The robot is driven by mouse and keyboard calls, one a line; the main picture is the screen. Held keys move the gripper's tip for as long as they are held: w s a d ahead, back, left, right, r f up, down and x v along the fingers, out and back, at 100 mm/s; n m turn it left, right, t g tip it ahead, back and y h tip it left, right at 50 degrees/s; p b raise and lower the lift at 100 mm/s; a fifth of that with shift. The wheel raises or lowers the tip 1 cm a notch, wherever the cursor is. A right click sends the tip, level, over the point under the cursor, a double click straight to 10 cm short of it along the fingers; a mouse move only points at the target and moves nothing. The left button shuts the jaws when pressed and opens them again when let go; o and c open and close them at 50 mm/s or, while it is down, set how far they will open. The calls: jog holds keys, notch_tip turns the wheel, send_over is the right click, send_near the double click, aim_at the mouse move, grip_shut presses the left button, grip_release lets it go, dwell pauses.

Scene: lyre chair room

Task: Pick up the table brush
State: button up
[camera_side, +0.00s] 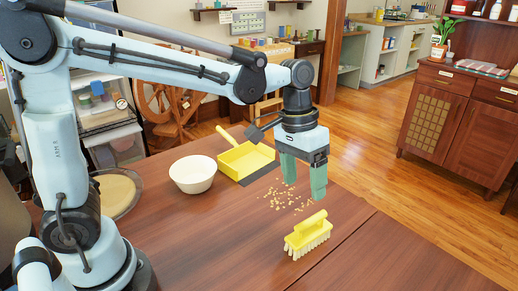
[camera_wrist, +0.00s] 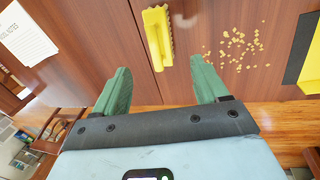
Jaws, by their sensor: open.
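The table brush (camera_side: 308,236) is yellow with a handle on top and pale bristles below. It stands bristles down on the brown wooden table (camera_side: 240,237), near the front in the side view. In the wrist view the brush (camera_wrist: 157,36) lies ahead of the fingers, at the top middle. My gripper (camera_side: 302,188) has two green fingers, open and empty, above the table and behind the brush in the side view. In the wrist view my gripper (camera_wrist: 160,80) has its fingers spread wide, with the brush beyond the gap between them. The brush and fingers are apart.
Crumbs (camera_side: 288,197) lie scattered on the table beside the brush. A yellow dustpan (camera_side: 245,161) and a white bowl (camera_side: 193,174) stand farther back. A round tray (camera_side: 118,192) is at the left. White paper (camera_wrist: 27,33) shows in the wrist view. The table right of the brush is clear.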

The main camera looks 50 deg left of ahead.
aim_at(308, 230)
jog(key=d+f, duration=0.1)
jog(key=f, duration=0.7)
jog(key=d+f, duration=0.1)
jog(key=f, duration=0.3)
jog(key=shift+w+d+f, duration=0.1)
jog(key=shift+w+d, duration=0.15)
jog(key=shift+d, duration=0.05)
